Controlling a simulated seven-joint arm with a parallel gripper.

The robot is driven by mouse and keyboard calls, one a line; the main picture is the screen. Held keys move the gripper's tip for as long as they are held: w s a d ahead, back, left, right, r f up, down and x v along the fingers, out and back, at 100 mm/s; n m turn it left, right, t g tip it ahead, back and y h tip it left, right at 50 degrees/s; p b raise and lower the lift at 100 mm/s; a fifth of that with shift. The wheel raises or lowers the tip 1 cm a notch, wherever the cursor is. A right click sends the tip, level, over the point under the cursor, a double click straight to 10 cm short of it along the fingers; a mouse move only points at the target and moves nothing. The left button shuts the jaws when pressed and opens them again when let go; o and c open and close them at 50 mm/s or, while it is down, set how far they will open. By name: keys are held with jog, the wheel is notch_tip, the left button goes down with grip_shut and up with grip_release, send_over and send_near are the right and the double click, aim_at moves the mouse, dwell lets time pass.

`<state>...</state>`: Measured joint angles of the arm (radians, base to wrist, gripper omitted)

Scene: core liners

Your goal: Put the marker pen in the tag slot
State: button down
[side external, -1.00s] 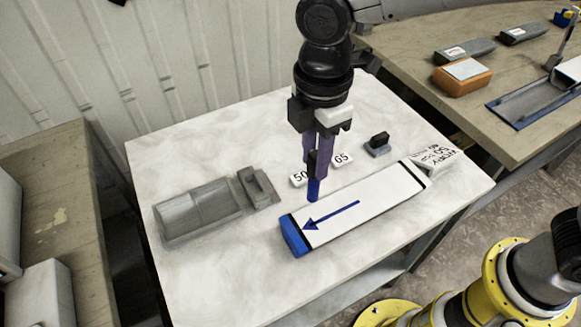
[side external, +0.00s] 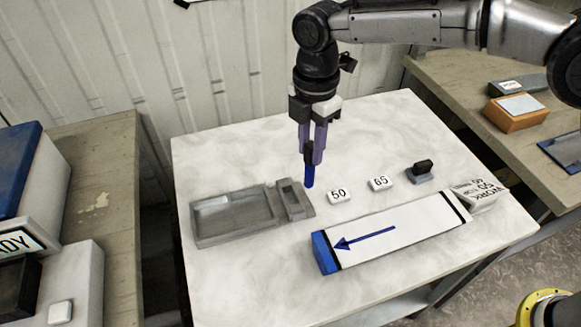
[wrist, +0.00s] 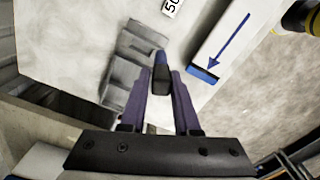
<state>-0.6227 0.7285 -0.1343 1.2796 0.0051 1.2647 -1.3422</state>
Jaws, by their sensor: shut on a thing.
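The marker pen (side external: 309,172), with a dark body and a blue lower end, hangs upright in my gripper (side external: 313,150). My gripper's purple fingers are shut on it. In the side view the pen's lower end is above the table, just behind and right of the grey tray's right end. The grey tray (side external: 230,231) has a wide shallow bay and a raised block with a small slot (side external: 292,196) at its right end.
White tags marked 50 (side external: 339,195) and 65 (side external: 380,183) lie right of the pen, with a dark stamp (side external: 420,172) farther right. A long white box (side external: 400,230) with a blue end and arrow lies in front. A white lettered block (side external: 480,193) sits at its right end.

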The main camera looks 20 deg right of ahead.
jog(key=w+a+f, duration=0.2)
jog(key=w+f, duration=0.1)
jog(key=f, duration=0.5)
jog(key=shift+w+a+f, duration=0.3)
jog(key=shift+w+f, duration=0.05)
jog(key=shift+f, duration=0.2)
jog(key=c, duration=0.6)
grip_release()
jog(key=shift+c, duration=0.2)
jog(key=shift+r, duration=0.15)
notch_tip(320, 180, up, 12)
